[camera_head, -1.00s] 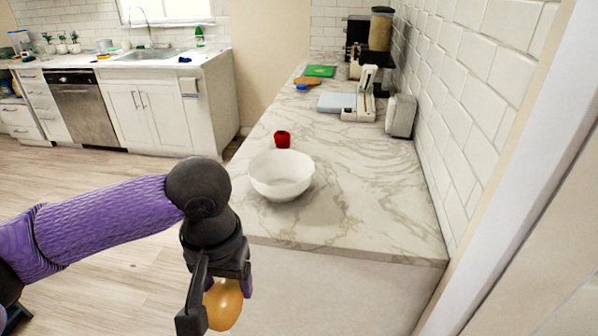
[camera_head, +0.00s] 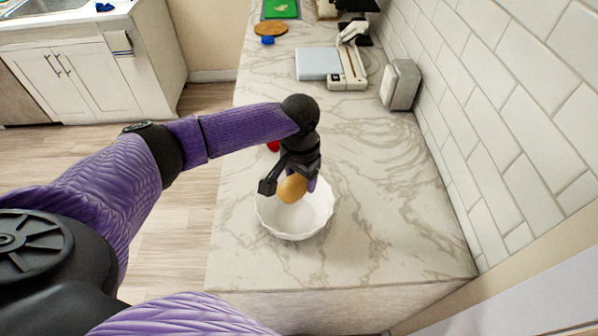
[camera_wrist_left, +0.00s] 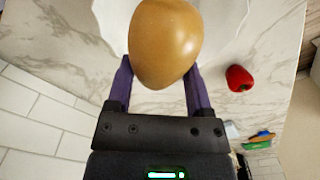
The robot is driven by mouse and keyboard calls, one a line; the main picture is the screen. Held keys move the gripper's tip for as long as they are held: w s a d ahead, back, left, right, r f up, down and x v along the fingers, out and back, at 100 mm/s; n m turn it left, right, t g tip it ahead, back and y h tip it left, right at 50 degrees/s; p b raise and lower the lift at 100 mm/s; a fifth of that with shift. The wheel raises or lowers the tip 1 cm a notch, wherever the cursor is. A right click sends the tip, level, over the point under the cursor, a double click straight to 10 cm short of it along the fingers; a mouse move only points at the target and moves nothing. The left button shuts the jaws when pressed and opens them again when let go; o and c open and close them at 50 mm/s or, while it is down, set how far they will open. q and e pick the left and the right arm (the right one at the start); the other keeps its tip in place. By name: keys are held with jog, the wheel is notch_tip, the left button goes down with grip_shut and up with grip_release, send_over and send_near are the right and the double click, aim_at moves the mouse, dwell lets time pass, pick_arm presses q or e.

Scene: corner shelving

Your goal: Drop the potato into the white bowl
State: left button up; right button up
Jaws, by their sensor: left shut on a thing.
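The potato (camera_head: 292,188) is smooth, rounded and yellow-brown. My left gripper (camera_head: 290,184) is shut on it and holds it over the white bowl (camera_head: 300,222). The bowl has a wavy rim and stands on the marble counter, and its far part is hidden behind the gripper. In the left wrist view the potato (camera_wrist_left: 164,45) sits between the two purple fingers (camera_wrist_left: 160,80), and part of the white bowl (camera_wrist_left: 110,18) shows behind it. My right gripper does not show.
A red item (camera_head: 273,146), which looks like a pepper or apple in the wrist view (camera_wrist_left: 239,78), lies just behind the bowl, partly covered by my arm. Farther back are a white and blue device (camera_head: 346,82), a grey toaster-like box (camera_head: 400,86) and a round board (camera_head: 271,29). The counter's front right is clear.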

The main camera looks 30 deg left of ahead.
pick_arm(q)
jog(key=shift+s+a, duration=0.1)
jog(key=shift+a, duration=0.35)
jog(key=shift+a+f, duration=0.15)
jog(key=shift+f, duration=0.15)
notch_tip(320, 180, down, 6)
jog(key=b, duration=0.7)
jog(key=shift+f, duration=0.1)
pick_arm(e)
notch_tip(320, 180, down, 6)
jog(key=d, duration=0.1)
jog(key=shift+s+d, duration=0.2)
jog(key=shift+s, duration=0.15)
pick_arm(q)
jog(key=o, duration=1.3)
jog(key=shift+o, duration=0.2)
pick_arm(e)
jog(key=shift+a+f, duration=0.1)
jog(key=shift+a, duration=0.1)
pick_arm(q)
jog(key=shift+r, duration=0.25)
